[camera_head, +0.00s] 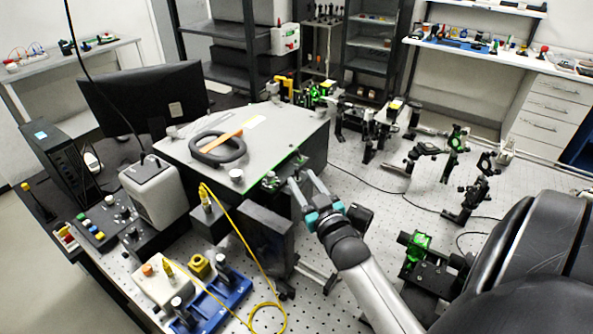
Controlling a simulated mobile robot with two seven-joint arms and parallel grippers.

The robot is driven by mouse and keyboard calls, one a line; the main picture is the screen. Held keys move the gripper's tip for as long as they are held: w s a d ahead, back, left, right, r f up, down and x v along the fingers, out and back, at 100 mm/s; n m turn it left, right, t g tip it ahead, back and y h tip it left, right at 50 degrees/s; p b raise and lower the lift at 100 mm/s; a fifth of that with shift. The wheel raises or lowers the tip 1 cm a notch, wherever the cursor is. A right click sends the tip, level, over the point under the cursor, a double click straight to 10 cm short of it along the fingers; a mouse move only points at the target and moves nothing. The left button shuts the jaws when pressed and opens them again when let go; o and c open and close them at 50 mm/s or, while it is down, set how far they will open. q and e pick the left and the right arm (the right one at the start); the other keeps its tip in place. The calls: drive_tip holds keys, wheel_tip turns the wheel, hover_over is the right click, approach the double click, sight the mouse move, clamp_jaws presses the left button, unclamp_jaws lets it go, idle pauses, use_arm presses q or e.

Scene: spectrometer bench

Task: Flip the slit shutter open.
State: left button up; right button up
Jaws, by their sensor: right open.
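The spectrometer (285,128) is a large box with a light grey top and dark sides in the middle of the bench. A small dark fitting with a green glow (271,181) sits at its near right edge. It appears to be the slit area, but the shutter is too small and partly hidden to tell its position. My right gripper (302,179) reaches in from the lower right. Its two grey fingers are spread apart and empty, with the tips close to that fitting. I cannot tell whether they touch it. My left gripper is out of view.
A dark upright panel (266,237) stands just below the gripper. A yellow fibre cable (240,238) loops down to a blue tray (222,300). Optic mounts (455,140) stand on the perforated bench to the right. A dark ring-shaped object (207,150) lies on the spectrometer top.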

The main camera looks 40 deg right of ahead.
sight(298, 173)
drive_tip(key=shift+x, duration=2.25)
drive_tip(key=shift+c, duration=0.2)
clamp_jaws()
